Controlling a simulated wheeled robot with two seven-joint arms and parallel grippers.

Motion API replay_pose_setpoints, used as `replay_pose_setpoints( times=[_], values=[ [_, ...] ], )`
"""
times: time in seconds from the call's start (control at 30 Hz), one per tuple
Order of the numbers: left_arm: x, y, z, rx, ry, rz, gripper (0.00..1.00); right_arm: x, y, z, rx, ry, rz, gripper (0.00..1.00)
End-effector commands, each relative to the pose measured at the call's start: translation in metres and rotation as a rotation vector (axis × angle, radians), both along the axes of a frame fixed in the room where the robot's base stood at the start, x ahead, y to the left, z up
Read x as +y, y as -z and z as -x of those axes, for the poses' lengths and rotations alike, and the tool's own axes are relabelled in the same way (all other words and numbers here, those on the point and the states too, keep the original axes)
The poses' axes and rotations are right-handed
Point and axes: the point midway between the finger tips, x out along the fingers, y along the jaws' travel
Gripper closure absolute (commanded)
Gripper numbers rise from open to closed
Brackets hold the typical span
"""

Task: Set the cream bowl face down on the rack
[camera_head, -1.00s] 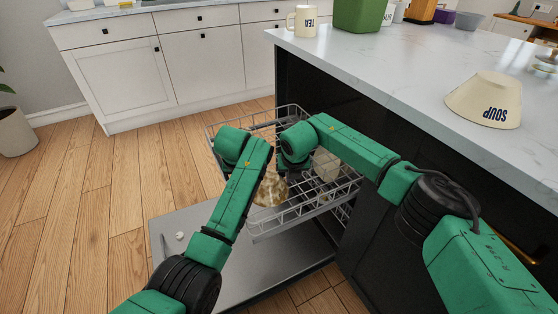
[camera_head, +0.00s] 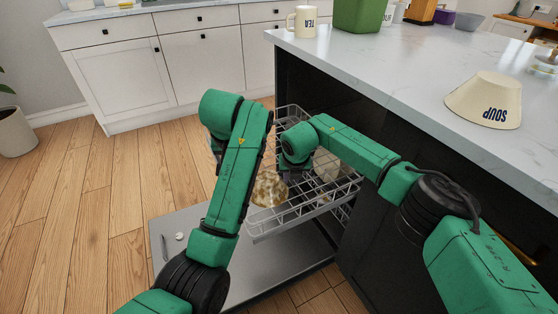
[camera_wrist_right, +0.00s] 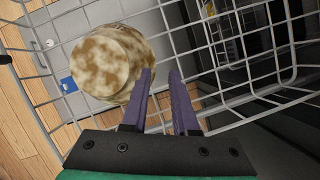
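In the right wrist view the bowl (camera_wrist_right: 108,62) shows a closed, rounded face, left of my right gripper's fingers. My right gripper (camera_wrist_right: 160,75) has its two purple fingers a small gap apart. The left finger overlaps the bowl's edge in the picture; I cannot tell whether they touch. Nothing clear shows between the fingers. In the head view my right wrist is over the rack and hides its fingers. My left gripper is hidden behind my left arm.
A second pale round piece (camera_head: 327,165) sits in the rack's right side. A cream bowl marked SOUP (camera_head: 486,100) stands upside down on the counter (camera_head: 400,70). A TEA mug (camera_head: 303,21) and a green bin (camera_head: 358,14) stand at the back. The open door (camera_head: 190,225) lies below the rack.

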Motion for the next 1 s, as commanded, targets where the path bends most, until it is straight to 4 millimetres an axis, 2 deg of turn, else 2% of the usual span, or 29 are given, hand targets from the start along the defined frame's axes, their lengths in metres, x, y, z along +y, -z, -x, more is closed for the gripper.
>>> replay_pose_setpoints(
  times=[0.17,0.27,0.5,0.6,0.73,1.0],
  values=[
    [0.0,-0.007,0.003,0.001,0.0,0.0,0.72,0.0,-0.009,0.003,-0.002,0.0,-0.001,0.72],
    [0.0,-0.007,0.003,0.001,0.0,0.0,0.72,0.0,-0.029,0.01,-0.004,-0.001,-0.001,0.72],
    [0.0,-0.007,0.003,0.001,0.0,0.0,0.72,-0.001,-0.089,0.034,-0.004,-0.002,0.001,0.72],
    [0.0,-0.006,0.003,0.0,0.0,0.0,0.72,0.0,-0.105,0.04,-0.003,0.001,-0.001,0.72],
    [0.0,-0.006,0.003,0.0,0.0,0.0,0.72,0.0,-0.112,0.044,-0.001,0.0,0.001,0.72],
    [0.0,-0.006,0.003,0.0,0.0,0.0,0.72,0.0,-0.112,0.044,0.0,0.0,0.0,0.72]
  ],
)
